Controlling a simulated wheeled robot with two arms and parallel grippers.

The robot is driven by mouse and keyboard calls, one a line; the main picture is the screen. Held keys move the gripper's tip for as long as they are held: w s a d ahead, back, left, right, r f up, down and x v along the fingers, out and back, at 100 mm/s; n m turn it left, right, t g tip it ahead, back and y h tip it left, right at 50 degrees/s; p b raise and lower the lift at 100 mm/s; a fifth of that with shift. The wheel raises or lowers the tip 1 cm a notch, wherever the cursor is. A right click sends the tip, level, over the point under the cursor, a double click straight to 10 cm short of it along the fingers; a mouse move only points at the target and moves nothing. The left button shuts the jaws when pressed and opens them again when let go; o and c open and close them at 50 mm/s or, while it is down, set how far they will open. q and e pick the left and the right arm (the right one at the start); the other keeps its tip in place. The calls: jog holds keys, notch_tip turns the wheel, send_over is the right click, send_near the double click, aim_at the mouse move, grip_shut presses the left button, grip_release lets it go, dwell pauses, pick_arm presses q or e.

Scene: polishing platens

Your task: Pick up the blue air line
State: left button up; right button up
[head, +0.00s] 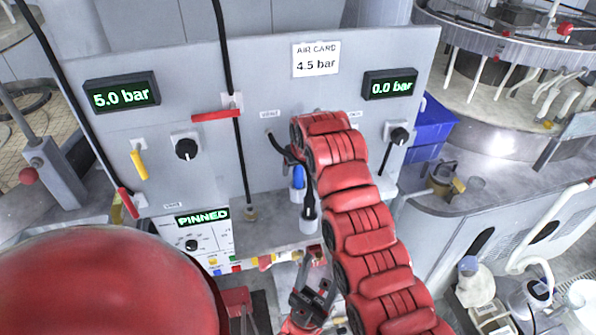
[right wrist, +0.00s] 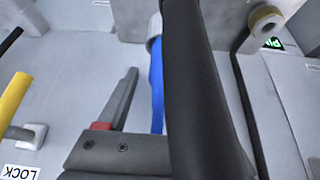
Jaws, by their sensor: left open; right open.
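The blue air line (head: 298,178) hangs in front of the grey panel, upright in a white holder. In the right wrist view a stretch of the blue line (right wrist: 157,85) shows beside a dark finger of my open right gripper (right wrist: 148,85), partly covered by a large black shape close to the camera. I cannot tell whether the line lies between both fingers. In the head view my red right arm hides most of that gripper, close to the blue line. A black air line (head: 309,207) hangs just right of the blue one. My left gripper (head: 313,290) is open and empty, lower down.
The grey panel (head: 405,70) carries a left display (head: 121,93) reading 5.0 bar and a right display (head: 390,86) reading 0.0 bar. A red lever (head: 216,115), a yellow handle (head: 139,162) and a black knob (head: 186,149) stick out left of the arm.

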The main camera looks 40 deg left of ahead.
jog(key=shift+w+a+f, duration=0.15)
jog(key=shift+f, duration=0.2)
grip_shut()
jog(key=shift+r, duration=0.1)
